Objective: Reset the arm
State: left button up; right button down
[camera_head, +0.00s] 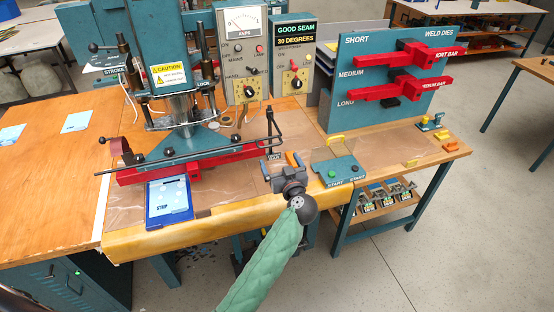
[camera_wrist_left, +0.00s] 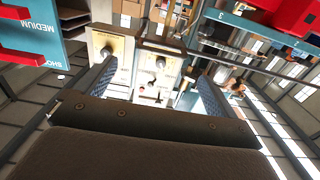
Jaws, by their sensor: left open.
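My left gripper (camera_head: 281,164) is open and empty at the front edge of the bench. Its green-sleeved arm (camera_head: 264,262) reaches up from the bottom of the head view. The gripper is just left of the teal button box (camera_head: 340,170) and right of the welding press's red bar (camera_head: 215,159). In the left wrist view the two fingers of my left gripper (camera_wrist_left: 153,90) stand apart, with the control panels (camera_wrist_left: 152,62) beyond them. My right gripper is in neither view.
The teal press (camera_head: 190,142) with a blue strip tray (camera_head: 168,203) stands left. A display (camera_head: 294,38) reads GOOD SEAM, 30 DEGREES. A weld dies board (camera_head: 385,75) holds two red bars at the back right; its LONG place shows no red bar. Open floor (camera_head: 445,240) lies right.

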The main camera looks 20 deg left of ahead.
pick_arm(q)
jog(key=shift+s+d, duration=0.25)
jog(key=shift+s, duration=0.1)
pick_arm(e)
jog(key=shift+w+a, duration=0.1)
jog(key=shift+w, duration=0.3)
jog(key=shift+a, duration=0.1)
